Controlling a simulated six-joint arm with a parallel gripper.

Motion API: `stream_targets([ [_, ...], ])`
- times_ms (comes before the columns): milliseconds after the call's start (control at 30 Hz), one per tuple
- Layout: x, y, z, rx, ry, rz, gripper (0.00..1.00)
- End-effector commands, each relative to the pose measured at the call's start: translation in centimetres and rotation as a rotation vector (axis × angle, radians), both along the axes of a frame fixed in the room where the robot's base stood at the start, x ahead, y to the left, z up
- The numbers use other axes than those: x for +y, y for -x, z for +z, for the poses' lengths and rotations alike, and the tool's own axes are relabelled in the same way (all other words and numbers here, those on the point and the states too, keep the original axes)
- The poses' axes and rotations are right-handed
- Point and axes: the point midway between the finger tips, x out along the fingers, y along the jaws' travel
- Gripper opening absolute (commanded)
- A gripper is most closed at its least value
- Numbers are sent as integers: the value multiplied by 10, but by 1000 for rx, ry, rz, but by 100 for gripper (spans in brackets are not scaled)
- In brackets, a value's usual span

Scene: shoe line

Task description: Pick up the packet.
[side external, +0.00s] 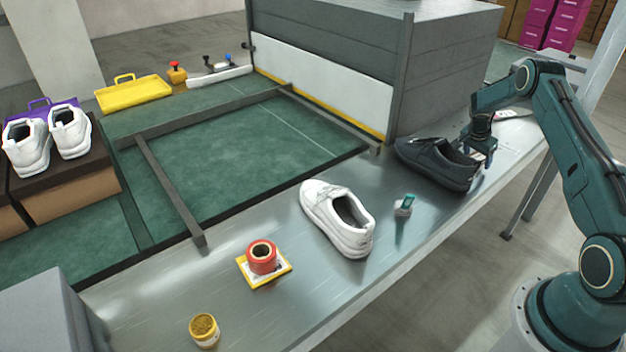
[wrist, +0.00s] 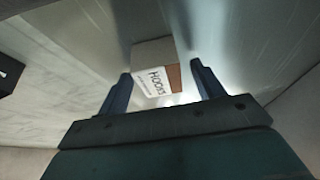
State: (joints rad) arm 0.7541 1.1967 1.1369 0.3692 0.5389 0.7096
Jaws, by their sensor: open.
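The packet (wrist: 153,78) is a small pack with a white label reading HOOKS and a grey and brown body. In the wrist view it shows between the two fingers of my gripper (wrist: 160,70), which stand open on either side of it. I cannot tell whether either finger touches it. The shoe and the fingers hide most of the packet there.
The black shoe (side external: 432,163) is close beside my gripper. A grey machine housing (side external: 450,60) rises behind.

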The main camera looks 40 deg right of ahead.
Motion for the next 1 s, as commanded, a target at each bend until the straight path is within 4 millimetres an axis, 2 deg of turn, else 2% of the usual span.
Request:
stream_targets([
  [467, 0, 0, 0, -1, 0, 0, 67],
  [567, 0, 0, 0, -1, 0, 0, 52],
  [733, 0, 0, 0, 0, 0, 0, 18],
  [1000, 0, 0, 1, -1, 1, 0, 17],
])
